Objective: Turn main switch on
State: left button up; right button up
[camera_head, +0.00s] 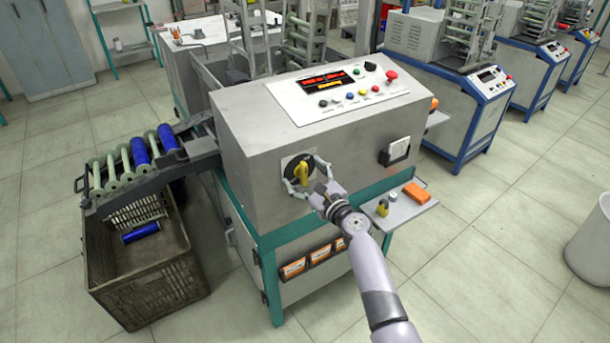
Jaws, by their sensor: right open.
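The main switch (301,174) is a yellow rotary handle on a black disc, set in the front face of the grey winding machine (232,143). Its handle stands roughly upright. My right gripper (305,178) is at the switch, with its fingers spread open on either side of the yellow handle. I cannot tell whether the fingers touch the handle. The machine's sloped top panel (290,100) has a dark display with red and orange marks and several coloured buttons. My left gripper is not in view.
A dark crate (150,290) with a blue bobbin (141,232) stands left, under a chute (140,183) of bobbins. A small shelf (400,206) with an orange box juts from the machine's right. More machines (455,95) stand at the right rear. A white bin (592,245) stands right.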

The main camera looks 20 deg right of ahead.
jog(key=shift+s, duration=0.1)
jog(key=shift+s+d, duration=0.1)
jog(key=shift+s, duration=0.2)
jog(key=p+v, duration=0.2)
jog(key=v, duration=0.6)
jog(key=shift+s, duration=0.1)
